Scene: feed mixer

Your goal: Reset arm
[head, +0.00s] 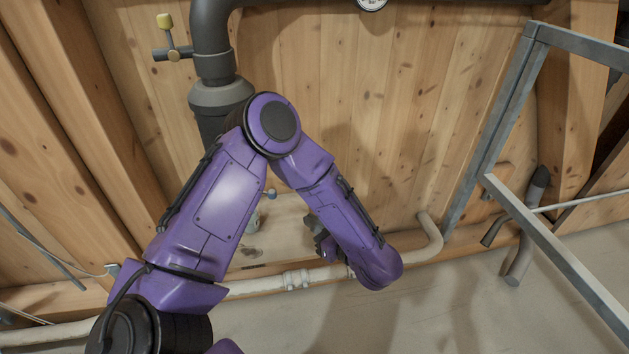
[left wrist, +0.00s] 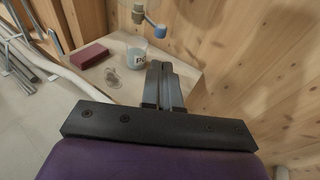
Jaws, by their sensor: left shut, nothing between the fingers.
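My left arm is purple and comes in from the lower left in the head view, bent at the elbow in front of the wooden wall. My left gripper (head: 322,240) is partly hidden behind the forearm. In the left wrist view its fingers (left wrist: 163,88) are together, with nothing between them. They point toward a wooden ledge (left wrist: 122,89) and are apart from the things on it. My right gripper is not in view.
On the ledge are a grey mug (left wrist: 137,58), a dark red block (left wrist: 89,55) and a small clear object (left wrist: 112,77). A metal frame (head: 495,115) stands at right.

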